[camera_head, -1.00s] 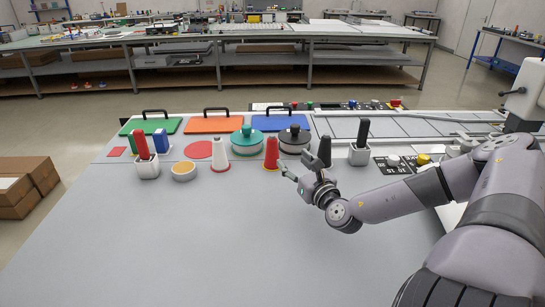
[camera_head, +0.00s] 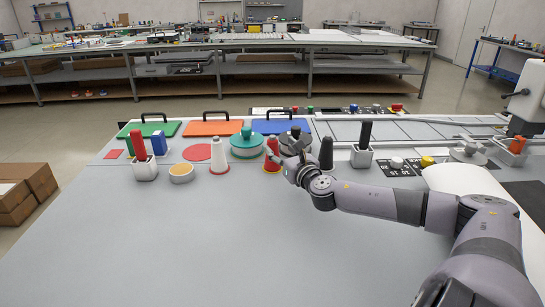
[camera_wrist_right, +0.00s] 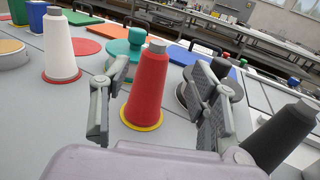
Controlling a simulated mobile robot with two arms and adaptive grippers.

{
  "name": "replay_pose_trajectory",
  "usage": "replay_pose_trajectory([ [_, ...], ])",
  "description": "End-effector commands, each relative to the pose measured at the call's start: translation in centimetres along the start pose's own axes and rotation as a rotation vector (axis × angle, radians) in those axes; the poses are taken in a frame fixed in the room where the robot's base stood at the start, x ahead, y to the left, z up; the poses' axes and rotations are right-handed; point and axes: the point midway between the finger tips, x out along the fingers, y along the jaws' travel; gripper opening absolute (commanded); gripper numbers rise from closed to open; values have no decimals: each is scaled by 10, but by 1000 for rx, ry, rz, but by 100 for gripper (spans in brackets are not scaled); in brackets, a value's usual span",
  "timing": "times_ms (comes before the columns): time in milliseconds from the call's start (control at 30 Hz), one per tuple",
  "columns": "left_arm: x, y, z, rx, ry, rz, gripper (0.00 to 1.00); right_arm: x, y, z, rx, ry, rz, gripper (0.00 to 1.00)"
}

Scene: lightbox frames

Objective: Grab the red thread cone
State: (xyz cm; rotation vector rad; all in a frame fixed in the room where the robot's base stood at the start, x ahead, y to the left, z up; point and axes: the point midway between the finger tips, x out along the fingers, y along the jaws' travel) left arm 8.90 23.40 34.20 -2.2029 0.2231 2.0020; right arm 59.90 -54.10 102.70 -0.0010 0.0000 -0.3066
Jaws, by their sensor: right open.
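The red thread cone (camera_head: 272,153) stands upright on the grey table, on a yellow base ring. In the right wrist view the red cone (camera_wrist_right: 148,90) shows between the two spread fingers of my right gripper (camera_wrist_right: 158,110), with gaps to both sides. In the head view my right gripper (camera_head: 287,166) is open, just right of the red cone and partly in front of its surroundings. The cone is not gripped. My left gripper is not in view.
A white cone (camera_head: 218,157) stands left of the red one, a dark cone (camera_head: 326,154) to the right. Teal (camera_head: 247,141) and black lidded round objects stand behind. The front table area is clear.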

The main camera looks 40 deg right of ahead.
Motion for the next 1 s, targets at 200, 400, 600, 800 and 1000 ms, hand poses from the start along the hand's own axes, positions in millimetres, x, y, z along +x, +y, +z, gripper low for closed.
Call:
replay_pose_trajectory([
  [200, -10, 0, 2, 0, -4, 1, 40, 19, 4, 8, 7, -3, -2, 55],
  [400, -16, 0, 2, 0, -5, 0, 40, 41, 7, 8, 5, -2, -3, 55],
  [600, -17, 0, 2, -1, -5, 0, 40, 50, 7, 6, 1, 0, 0, 55],
  [800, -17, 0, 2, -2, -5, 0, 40, 50, 7, 6, 0, 1, 0, 55],
  [1000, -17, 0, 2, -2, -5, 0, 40, 50, 7, 6, 0, 0, 0, 43],
])
